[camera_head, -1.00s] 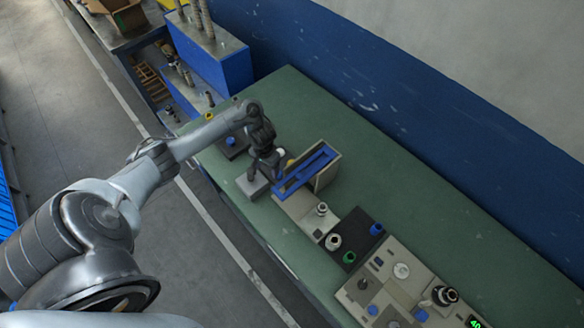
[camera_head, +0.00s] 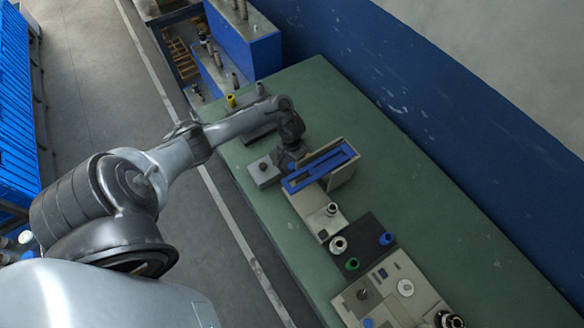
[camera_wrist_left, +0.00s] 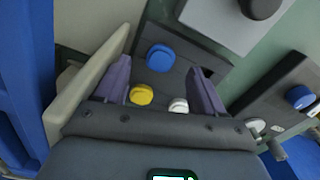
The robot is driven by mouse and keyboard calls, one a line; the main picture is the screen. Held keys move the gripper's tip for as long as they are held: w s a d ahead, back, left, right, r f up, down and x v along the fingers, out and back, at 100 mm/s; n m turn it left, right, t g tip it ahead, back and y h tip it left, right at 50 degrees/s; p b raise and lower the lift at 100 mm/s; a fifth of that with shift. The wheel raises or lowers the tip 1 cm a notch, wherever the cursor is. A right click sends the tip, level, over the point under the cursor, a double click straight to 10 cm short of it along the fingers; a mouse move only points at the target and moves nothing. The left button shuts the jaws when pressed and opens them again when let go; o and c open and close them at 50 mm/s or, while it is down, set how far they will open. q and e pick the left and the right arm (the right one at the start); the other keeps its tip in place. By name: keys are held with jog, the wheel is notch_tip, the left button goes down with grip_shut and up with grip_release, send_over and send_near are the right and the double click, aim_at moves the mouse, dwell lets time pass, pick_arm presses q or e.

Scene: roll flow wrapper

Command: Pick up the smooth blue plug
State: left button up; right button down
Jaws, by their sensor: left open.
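My left gripper (camera_head: 286,160) is above the far part of the green table, beside the box with the blue frame. In the left wrist view its two purple fingers (camera_wrist_left: 160,72) are apart, with nothing held between them. A round blue plug (camera_wrist_left: 160,58) with a smooth-looking top sits on a dark plate (camera_wrist_left: 215,45), between and beyond the fingertips. A yellow plug (camera_wrist_left: 142,95) and a white plug (camera_wrist_left: 178,105) lie nearer the palm. Another blue plug (camera_wrist_left: 299,97) is at the right; its surface is too small to judge. My right gripper is out of view.
The blue-framed box (camera_head: 320,167) stands close beside my left gripper. A grey block (camera_head: 263,172) is on its other side. A dark plate with a blue plug (camera_head: 386,239) and a green plug (camera_head: 352,264) lies nearer. The green table (camera_head: 440,215) is clear along the wall.

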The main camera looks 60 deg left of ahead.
aim_at(292, 166)
pick_arm(q)
jog(key=shift+a+f+b, duration=0.1)
jog(key=shift+f+b, duration=0.35)
jog(key=shift+f, duration=1.45)
jog(key=c, duration=1.1)
jog(key=shift+r, duration=0.15)
